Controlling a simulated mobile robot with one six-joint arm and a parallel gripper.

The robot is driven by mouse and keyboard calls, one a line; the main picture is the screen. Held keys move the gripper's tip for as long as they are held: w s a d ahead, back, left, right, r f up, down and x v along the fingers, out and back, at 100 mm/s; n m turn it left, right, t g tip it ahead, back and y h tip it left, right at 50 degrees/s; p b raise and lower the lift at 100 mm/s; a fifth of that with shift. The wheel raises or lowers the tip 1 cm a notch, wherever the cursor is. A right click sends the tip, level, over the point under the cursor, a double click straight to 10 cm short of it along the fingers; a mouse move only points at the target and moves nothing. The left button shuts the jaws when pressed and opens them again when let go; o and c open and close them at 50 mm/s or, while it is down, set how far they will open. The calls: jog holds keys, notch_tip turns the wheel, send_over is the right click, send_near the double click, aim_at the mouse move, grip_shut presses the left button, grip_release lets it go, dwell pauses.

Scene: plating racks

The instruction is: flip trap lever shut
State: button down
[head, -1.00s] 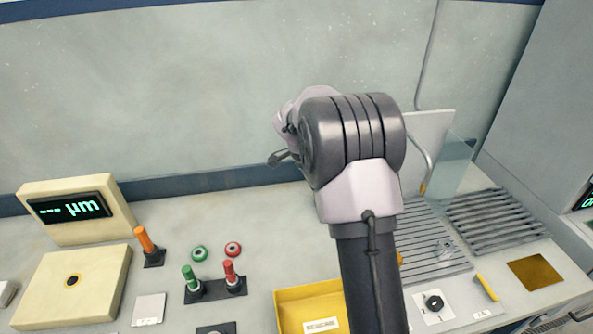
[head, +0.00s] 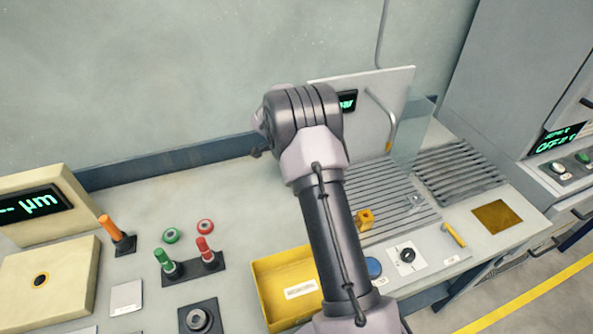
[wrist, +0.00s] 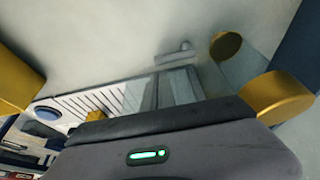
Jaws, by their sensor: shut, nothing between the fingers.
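Several levers stand on the bench; I cannot tell which is the trap lever. An orange one (head: 110,228), a green one (head: 163,258) and a red one (head: 205,250) stand at the left of the head view. A short yellow one (head: 454,236) lies tilted on a light panel at the right. In the head view my gripper is hidden behind my arm. Its dark body (wrist: 165,122) fills the bottom of the wrist view; it is shut and empty, with its fingertips not clearly seen. No lever is clearly in its grasp.
A yellow tray (head: 262,290), yellow block (head: 365,219), blue button (head: 373,267) and black knob (head: 407,255) lie around my arm. A clear guard (head: 413,130) and curved pipe stand behind the slatted drain (head: 400,205).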

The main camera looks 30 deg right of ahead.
jog(key=shift+x, duration=1.3)
